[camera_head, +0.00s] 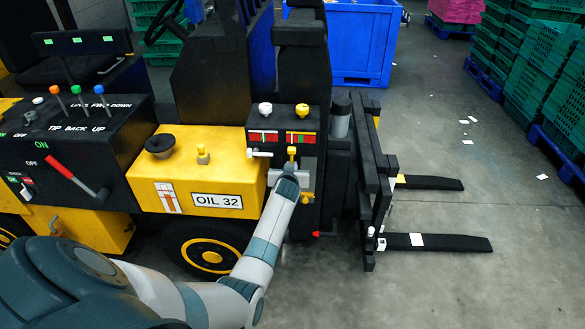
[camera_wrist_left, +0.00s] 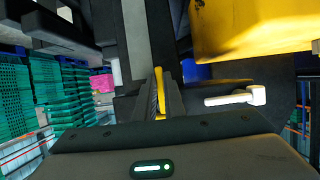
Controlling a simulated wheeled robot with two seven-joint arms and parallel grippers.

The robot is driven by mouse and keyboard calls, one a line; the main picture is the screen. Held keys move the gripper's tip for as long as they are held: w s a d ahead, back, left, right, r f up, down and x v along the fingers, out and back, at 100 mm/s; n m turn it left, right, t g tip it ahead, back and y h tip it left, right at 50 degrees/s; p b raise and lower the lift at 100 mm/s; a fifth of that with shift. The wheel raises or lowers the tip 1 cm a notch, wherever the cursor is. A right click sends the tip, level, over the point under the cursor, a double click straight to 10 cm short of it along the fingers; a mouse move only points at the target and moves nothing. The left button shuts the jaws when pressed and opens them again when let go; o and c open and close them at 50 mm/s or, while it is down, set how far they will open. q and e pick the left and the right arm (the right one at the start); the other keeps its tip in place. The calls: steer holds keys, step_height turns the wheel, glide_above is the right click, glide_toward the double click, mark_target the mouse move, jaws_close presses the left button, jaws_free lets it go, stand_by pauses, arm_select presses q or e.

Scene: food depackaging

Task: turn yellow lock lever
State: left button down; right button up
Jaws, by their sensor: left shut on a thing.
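The yellow lock lever (camera_wrist_left: 159,78) shows as a narrow upright yellow strip between the fingers in the left wrist view. In the head view its yellow tip (camera_head: 291,150) shows on the forklift's black control panel, just above my left gripper (camera_head: 291,166). My left gripper also shows in the left wrist view (camera_wrist_left: 162,97), with its dark fingers close together on the lever. The fingers hide part of the lever. My right gripper is in neither view.
A white lever (camera_head: 260,153) sits just left of my gripper, and also shows in the left wrist view (camera_wrist_left: 236,98). The yellow OIL 32 housing (camera_head: 190,170) is to the left. Black forks (camera_head: 440,242) extend right over open floor.

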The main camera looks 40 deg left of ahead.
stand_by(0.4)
arm_select(q)
steer(key=c, duration=1.8)
jaws_free()
steer(key=shift+c, duration=0.2)
steer(key=shift+s+r, duration=0.1)
steer(key=b+v, duration=0.2)
steer(key=v, duration=1.5)
steer(key=shift+d, duration=0.1)
